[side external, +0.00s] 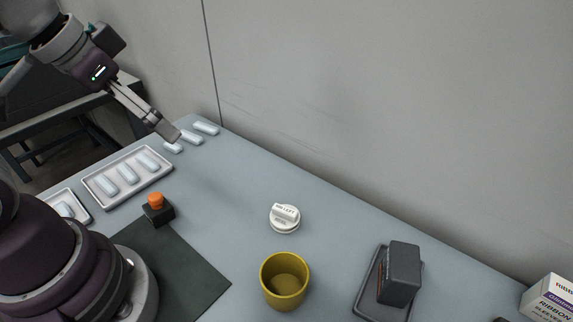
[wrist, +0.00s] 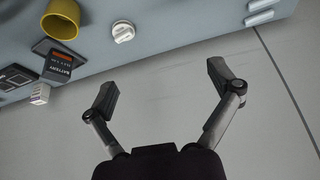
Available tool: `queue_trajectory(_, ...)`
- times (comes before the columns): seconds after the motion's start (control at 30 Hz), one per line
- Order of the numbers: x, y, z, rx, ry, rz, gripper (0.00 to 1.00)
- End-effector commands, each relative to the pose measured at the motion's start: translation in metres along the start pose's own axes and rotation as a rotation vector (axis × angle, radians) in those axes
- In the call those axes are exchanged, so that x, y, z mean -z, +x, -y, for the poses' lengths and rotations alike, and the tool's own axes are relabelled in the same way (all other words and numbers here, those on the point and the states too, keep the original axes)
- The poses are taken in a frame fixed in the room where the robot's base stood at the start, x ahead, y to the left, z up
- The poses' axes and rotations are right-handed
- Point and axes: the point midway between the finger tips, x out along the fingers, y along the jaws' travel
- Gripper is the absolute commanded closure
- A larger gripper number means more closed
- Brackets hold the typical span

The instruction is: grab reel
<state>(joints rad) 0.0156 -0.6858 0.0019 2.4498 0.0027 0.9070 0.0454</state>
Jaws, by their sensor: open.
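A small white round piece (side external: 285,218) with a raised, lettered top lies flat on the grey table. It is the thing most like a reel, though its lettering is too small to read surely. It also shows in the wrist view (wrist: 123,32), beyond the fingers. My gripper (side external: 170,131) is raised at the far left of the table, well apart from the white piece. In the side view its fingertips overlap the loose pale pieces at the back. In the wrist view my gripper (wrist: 163,86) has its fingers spread wide with nothing between them.
A yellow cup (side external: 285,287) stands close in front of the white piece. A dark battery box (side external: 400,272) stands on a tray (side external: 367,294) to the right. A ribbon-sleeve carton (side external: 549,300) is far right. A capsule tray (side external: 128,194) and orange-topped block (side external: 157,207) lie left.

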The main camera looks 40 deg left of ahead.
Motion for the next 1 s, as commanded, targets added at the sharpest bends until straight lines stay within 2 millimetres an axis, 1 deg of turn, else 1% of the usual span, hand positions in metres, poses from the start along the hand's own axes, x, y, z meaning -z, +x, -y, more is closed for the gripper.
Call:
queue_trajectory(0.07,0.015,0.006,-0.007,-0.025,0.124,0.054,0.11)
queue_trajectory(0.17,0.042,0.023,-0.021,-0.076,0.370,0.137,0.11)
queue_trajectory(0.2,0.051,0.034,-0.028,-0.098,0.470,0.171,0.11)
queue_trajectory(0.27,0.063,0.052,-0.039,-0.134,0.622,0.216,0.11)
queue_trajectory(0.3,0.068,0.066,-0.047,-0.160,0.722,0.247,0.11)
queue_trajectory(0.37,0.074,0.088,-0.060,-0.199,0.868,0.287,0.11)
queue_trajectory(0.4,0.075,0.102,-0.068,-0.224,0.957,0.311,0.11)
queue_trajectory(0.5,0.074,0.132,-0.084,-0.277,1.135,0.355,0.11)
queue_trajectory(0.6,0.071,0.150,-0.093,-0.311,1.243,0.380,0.11)
queue_trajectory(0.67,0.068,0.157,-0.096,-0.322,1.275,0.388,0.11)
queue_trajectory(0.73,0.063,0.168,-0.097,-0.328,1.289,0.393,0.11)
queue_trajectory(0.9,0.049,0.196,-0.097,-0.328,1.288,0.392,0.11)
queue_trajectory(1.0,0.042,0.206,-0.096,-0.327,1.286,0.392,0.11)
